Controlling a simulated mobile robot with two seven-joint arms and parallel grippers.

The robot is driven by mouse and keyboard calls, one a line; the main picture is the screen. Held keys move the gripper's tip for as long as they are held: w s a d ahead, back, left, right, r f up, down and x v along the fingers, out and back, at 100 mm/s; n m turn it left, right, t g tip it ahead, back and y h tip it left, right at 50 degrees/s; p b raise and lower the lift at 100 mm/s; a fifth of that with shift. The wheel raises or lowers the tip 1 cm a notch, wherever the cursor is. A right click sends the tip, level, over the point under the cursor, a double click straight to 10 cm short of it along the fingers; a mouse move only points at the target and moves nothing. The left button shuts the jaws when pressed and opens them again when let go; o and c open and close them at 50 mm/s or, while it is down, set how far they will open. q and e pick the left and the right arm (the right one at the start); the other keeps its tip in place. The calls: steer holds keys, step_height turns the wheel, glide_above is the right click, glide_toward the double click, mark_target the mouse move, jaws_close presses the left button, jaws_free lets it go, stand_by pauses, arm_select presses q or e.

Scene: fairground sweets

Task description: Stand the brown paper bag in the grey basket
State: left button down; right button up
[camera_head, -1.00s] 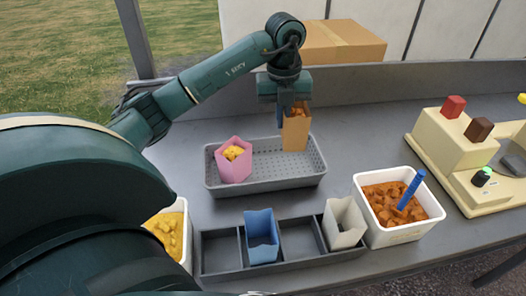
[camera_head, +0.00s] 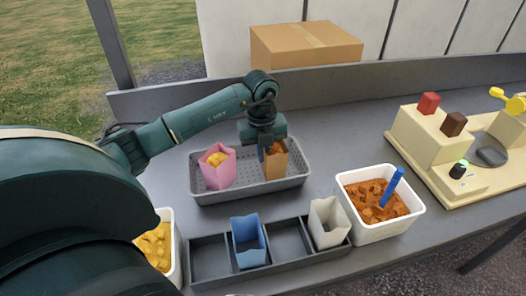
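The brown paper bag (camera_head: 276,165) is upright in the right part of the grey basket (camera_head: 245,193), with brown pieces showing at its open top. My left gripper (camera_head: 265,151) is at the bag's top left edge, pointing down. One finger shows outside the bag's left side; the other is hidden, and the fingers look closed on the bag's wall. The bag's base is low in the basket, but I cannot tell whether it touches the floor. A pink bag (camera_head: 217,172) with yellow pieces stands in the basket's left part. My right gripper is out of view.
In front is a dark divided rack (camera_head: 290,262) with a blue bag (camera_head: 248,243) and a white bag (camera_head: 328,225). White tubs hold brown pieces with a blue scoop (camera_head: 392,187) and yellow pieces (camera_head: 155,250). A cream machine (camera_head: 435,150) stands right; a cardboard box (camera_head: 305,45) lies behind.

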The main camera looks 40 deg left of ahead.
arm_select(q)
steer(key=shift+f, duration=0.1)
steer(key=c, duration=1.7)
jaws_free()
step_height(320, 180, up, 12)
steer(key=shift+s+a+r+b, duration=0.1)
steer(key=shift+s+r+b, duration=0.1)
steer(key=shift+b, duration=0.6)
